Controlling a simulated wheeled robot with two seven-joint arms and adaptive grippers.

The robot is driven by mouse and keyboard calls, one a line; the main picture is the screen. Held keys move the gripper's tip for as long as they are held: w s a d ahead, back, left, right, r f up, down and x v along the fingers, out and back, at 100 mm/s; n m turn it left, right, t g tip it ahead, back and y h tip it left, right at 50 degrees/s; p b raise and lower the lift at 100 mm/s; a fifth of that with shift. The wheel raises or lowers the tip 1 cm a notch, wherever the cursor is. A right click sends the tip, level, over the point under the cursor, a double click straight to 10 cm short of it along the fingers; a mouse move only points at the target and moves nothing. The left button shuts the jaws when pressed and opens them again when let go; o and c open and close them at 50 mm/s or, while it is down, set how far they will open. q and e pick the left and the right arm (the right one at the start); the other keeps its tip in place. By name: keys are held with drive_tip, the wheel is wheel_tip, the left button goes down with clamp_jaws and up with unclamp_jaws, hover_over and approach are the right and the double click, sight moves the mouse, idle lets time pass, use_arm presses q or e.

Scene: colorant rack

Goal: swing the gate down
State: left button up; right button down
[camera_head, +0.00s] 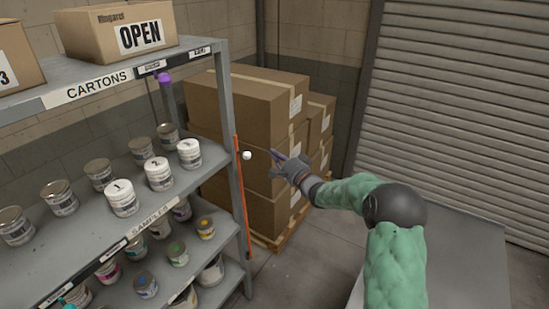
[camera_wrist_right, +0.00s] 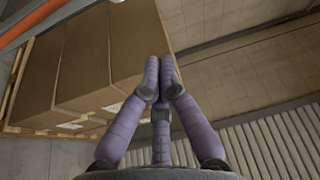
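A thin orange bar (camera_head: 241,195), which looks like the gate, stands nearly upright along the front right post of the grey shelf rack (camera_head: 228,130). A white round knob (camera_head: 247,155) sticks out to the right of the bar. My right gripper (camera_head: 279,157) is just right of the knob, apart from it, with its fingers pointing left toward it. In the right wrist view its purple fingers (camera_wrist_right: 160,75) come together at the tips with nothing between them.
White and grey cans (camera_head: 122,198) stand on the rack's shelves, with cardboard boxes (camera_head: 115,30) on top. Stacked cartons (camera_head: 240,105) on a pallet (camera_head: 285,236) stand behind the gripper. A purple knob (camera_head: 163,78) shows at the rack's back. A grey surface (camera_head: 465,260) lies at lower right.

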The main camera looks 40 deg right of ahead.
drive_tip(key=w+a+b, duration=0.1)
drive_tip(key=w+a, duration=0.2)
drive_tip(key=w, duration=0.3)
drive_tip(key=shift+a+f, duration=0.15)
drive_tip(key=shift+a, duration=0.25)
idle(0.3)
